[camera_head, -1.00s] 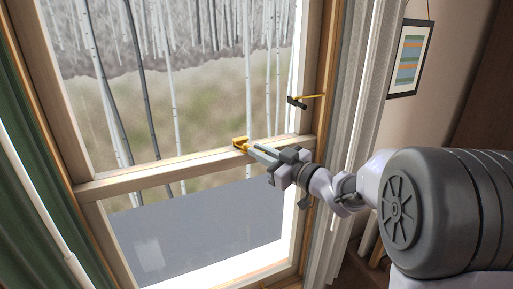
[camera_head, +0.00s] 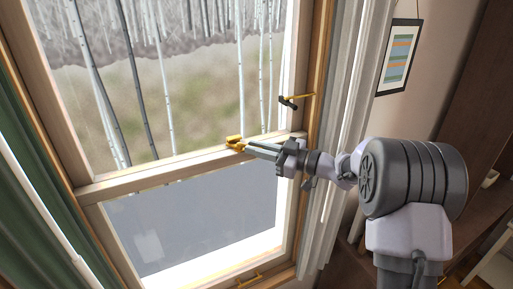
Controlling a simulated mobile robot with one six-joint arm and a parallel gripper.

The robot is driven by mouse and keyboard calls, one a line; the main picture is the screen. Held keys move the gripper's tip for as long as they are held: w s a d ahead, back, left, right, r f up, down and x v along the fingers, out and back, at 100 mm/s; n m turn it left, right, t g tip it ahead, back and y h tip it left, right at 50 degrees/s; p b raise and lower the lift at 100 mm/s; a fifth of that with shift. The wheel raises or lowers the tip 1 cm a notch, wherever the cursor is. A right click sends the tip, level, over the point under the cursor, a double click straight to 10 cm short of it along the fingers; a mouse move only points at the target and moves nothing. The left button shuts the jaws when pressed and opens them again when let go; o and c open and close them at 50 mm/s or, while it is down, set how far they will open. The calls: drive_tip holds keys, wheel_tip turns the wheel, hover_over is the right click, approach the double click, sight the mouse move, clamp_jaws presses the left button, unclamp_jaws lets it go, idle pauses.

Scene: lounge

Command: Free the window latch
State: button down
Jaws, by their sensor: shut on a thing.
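The window latch (camera_head: 234,141) is a small brass piece on the middle rail (camera_head: 170,170) of the wooden window. My gripper (camera_head: 250,147) reaches in from the right along the rail, and its fingertips are shut on the latch. The fingers partly cover the latch, so I cannot tell how far it is turned. The upper pane shows birch trunks outside. The lower pane is grey.
A brass and black fitting (camera_head: 294,100) sits on the right window frame above the rail. A brass handle (camera_head: 249,280) is at the bottom sill. White curtain (camera_head: 345,120) hangs at right, green curtain (camera_head: 30,190) at left. A framed picture (camera_head: 399,57) hangs on the wall.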

drive_tip(key=c, duration=1.5)
unclamp_jaws()
drive_tip(key=v, duration=0.7)
drive_tip(key=shift+s+d+r+p, duration=0.1)
drive_tip(key=shift+d+p, duration=0.1)
drive_tip(key=shift+p, duration=0.1)
